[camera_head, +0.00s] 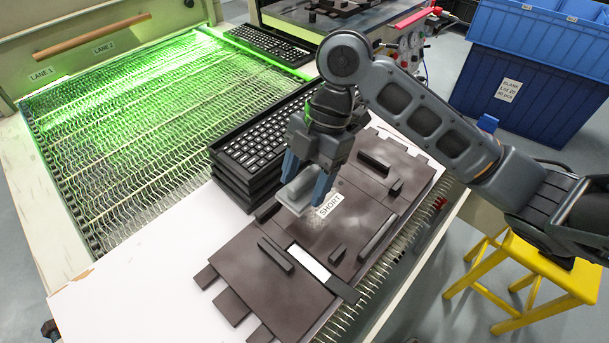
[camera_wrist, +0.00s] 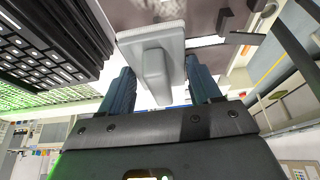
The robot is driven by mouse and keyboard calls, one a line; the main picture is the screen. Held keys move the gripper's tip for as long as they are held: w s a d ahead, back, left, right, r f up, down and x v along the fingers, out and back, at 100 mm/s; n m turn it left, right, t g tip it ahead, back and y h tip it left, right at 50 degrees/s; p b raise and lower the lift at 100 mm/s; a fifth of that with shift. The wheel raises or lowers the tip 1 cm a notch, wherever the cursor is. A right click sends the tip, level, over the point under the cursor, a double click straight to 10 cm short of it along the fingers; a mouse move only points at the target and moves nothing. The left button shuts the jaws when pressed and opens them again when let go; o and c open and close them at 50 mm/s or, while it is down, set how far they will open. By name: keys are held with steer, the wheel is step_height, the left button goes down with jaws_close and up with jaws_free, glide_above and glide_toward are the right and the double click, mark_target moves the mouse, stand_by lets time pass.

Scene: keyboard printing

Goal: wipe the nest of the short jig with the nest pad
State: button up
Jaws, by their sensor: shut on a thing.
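In the wrist view the nest pad (camera_wrist: 152,68) is a pale grey block with a handle between the two fingers. Pale speckles show on the jig surface near the pad. I cannot tell whether the pad touches the jig.
A stack of black keyboards (camera_head: 262,140) stands close to the left of my gripper. A wire conveyor (camera_head: 130,130) under green light is at the left. Blue crates (camera_head: 525,100) and a yellow stool (camera_head: 535,265) are at the right. White table (camera_head: 130,270) is clear at front left.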

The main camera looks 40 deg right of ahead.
mark_target(300, 219)
steer(key=shift+f+b, duration=2.45)
steer(key=shift+f, duration=1)
steer(key=shift+f+b, duration=0.6)
